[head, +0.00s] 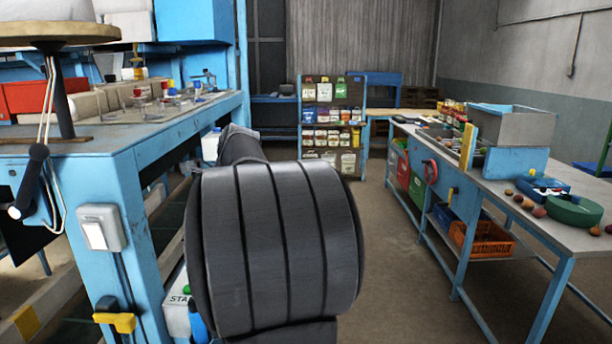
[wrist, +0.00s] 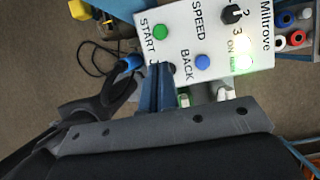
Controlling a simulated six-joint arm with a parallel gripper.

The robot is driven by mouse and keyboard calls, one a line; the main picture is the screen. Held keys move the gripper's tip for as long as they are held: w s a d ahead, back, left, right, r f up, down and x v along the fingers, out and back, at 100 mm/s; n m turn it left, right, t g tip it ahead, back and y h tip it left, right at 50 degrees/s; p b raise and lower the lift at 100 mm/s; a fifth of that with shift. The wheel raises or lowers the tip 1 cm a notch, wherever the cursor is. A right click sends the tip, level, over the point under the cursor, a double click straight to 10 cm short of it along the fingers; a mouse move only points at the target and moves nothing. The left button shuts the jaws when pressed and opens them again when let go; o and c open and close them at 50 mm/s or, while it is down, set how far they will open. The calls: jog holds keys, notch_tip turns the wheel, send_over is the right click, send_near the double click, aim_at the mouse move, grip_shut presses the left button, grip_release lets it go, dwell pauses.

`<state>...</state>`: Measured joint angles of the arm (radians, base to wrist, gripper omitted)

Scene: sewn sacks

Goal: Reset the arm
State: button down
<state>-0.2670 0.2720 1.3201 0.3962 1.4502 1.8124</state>
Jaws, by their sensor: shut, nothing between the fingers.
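My gripper (wrist: 160,72) shows in the wrist view as two dark blue fingers, shut together with nothing between them. Its tips point at the lower edge of a white control box (wrist: 185,22), between the START and BACK labels. Whether they touch the box cannot be told. The box has a green START button (wrist: 160,31), a blue BACK button (wrist: 203,61), a black SPEED knob (wrist: 232,14) and a lit green ON lamp (wrist: 243,63). In the head view my dark arm link fills the middle and hides the gripper; a corner of the box (head: 177,313) shows beside it.
A blue workbench (head: 150,150) stands close at left, with a light switch (head: 102,227) on its post. A long bench (head: 470,180) with crates and bowls stands at right. A shelf of packets (head: 331,118) is at the back. The floor (head: 400,260) between is clear.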

jog(key=x, duration=0.7)
jog(key=shift+f, duration=0.1)
jog(key=shift+v, duration=2.95)
jog(key=x, duration=0.5)
jog(key=d+r+n+t+h, duration=0.1)
jog(key=d+r+n, duration=0.2)
jog(key=r, duration=0.3)
jog(key=shift+w+r+n, duration=0.15)
jog(key=shift+r+n, duration=0.15)
jog(key=shift+r, duration=0.05)
jog(key=shift+d, duration=0.15)
jog(key=shift+r, duration=0.1)
